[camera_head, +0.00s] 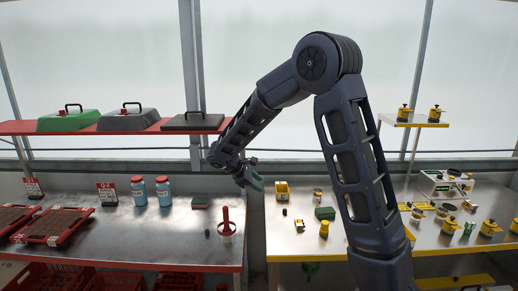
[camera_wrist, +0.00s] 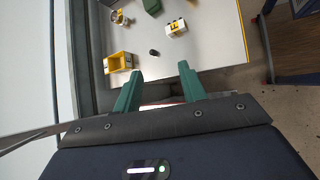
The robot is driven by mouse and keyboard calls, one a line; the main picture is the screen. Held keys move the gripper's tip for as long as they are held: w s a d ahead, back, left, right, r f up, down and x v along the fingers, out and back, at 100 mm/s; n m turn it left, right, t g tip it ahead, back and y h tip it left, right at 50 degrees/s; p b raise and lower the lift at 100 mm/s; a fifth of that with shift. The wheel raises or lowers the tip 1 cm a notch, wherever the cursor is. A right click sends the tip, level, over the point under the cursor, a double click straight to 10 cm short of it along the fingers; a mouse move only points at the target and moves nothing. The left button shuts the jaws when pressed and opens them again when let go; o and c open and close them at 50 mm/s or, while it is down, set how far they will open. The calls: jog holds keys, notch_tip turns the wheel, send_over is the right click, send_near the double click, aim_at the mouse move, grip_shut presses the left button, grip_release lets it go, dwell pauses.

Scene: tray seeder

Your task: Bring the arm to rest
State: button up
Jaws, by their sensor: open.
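My arm is raised and bent in the head view, with its elbow high in front of the window. My gripper (camera_head: 254,181) hangs near the gap between the left and right benches, above bench height. In the wrist view my gripper (camera_wrist: 160,92) shows two green fingers spread apart, with nothing held between them. Its fingertips are apart from the yellow box (camera_wrist: 119,63) and the small dark item (camera_wrist: 154,52) on the bench beyond.
The left bench (camera_head: 180,240) carries red trays (camera_head: 55,226), two blue jars (camera_head: 164,191) and a red-handled tool (camera_head: 227,222). A red shelf (camera_head: 80,128) above holds lidded covers (camera_head: 128,120). The right bench (camera_head: 290,238) holds several yellow items and a green block (camera_head: 325,213).

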jog(key=s+d+r+m+g+y, duration=0.15)
jog(key=s+d+r+m, duration=0.3)
jog(key=d, duration=0.55)
jog(key=s+d+r+m+g+y, duration=0.15)
jog(key=s+d+r+m, duration=0.35)
jog(key=d, duration=0.5)
jog(key=s+d+r+m+t+y, duration=0.1)
jog(key=s+d+r+m+y, duration=0.1)
jog(key=s, duration=0.6)
jog(key=s+d+r+m+t+y, duration=0.2)
jog(key=s+d+m+y, duration=0.1)
jog(key=s+d+m, duration=0.2)
jog(key=s+d, duration=0.2)
jog(key=s, duration=0.2)
jog(key=shift+s+t, duration=0.3)
